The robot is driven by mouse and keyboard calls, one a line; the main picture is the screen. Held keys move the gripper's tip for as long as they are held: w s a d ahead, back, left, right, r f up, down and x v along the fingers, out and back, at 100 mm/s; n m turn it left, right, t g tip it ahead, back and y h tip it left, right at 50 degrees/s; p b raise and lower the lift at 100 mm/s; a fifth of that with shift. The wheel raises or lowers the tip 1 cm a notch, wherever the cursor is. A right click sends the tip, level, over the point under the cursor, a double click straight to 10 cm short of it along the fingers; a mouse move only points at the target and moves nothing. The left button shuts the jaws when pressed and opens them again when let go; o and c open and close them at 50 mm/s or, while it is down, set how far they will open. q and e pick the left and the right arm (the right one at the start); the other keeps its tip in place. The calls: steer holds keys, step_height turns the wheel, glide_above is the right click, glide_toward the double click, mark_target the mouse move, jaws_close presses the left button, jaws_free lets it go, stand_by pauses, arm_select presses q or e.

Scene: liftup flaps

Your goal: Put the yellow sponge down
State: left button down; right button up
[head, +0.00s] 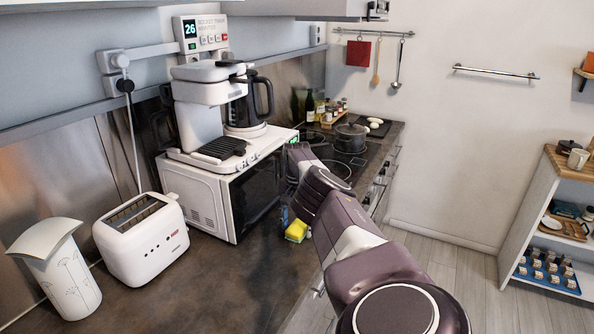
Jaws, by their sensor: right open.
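The yellow sponge (296,231) is on the dark countertop, just right of the microwave's front corner and close to the counter's front edge. It is small in the head view and partly covered by my right arm. My right gripper (287,214) is open and points down right at the sponge. Its fingers are mostly hidden behind my own arm, so I cannot tell whether they touch the sponge. My left gripper is not in view.
A white microwave (212,205) with a coffee maker (205,105) on it stands close left of the gripper. A toaster (142,238) and a white patterned container (62,275) stand further left. A pot (350,138) sits on the hob behind. The front countertop is clear.

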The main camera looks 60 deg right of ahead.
steer(key=shift+o, duration=0.6)
step_height(320, 180, up, 12)
steer(key=shift+f, duration=0.2)
steer(key=w+d+m+t+h, duration=0.2)
steer(key=w+d+m+t, duration=0.3)
steer(key=d+m+t, duration=0.65)
steer(key=d+r+m+h, duration=0.3)
steer(key=d+r+m, duration=0.3)
steer(key=m, duration=0.5)
steer(key=w+d+r+m+h, duration=0.2)
steer(key=w+r+m+h, duration=0.2)
steer(key=r+m+h, duration=0.45)
steer(key=m+g+y, duration=0.5)
steer(key=g, duration=0.7)
glide_toward(300, 227)
steer(key=shift+t, duration=0.25)
steer(key=x, duration=0.4)
steer(key=shift+s+d+f, duration=0.1)
steer(key=shift+s+f, duration=0.05)
steer(key=shift+f, duration=0.05)
steer(key=shift+w+x, duration=0.2)
steer(key=shift+x, duration=1.25)
steer(key=shift+w+x, duration=0.2)
steer(key=shift+x, duration=1.2)
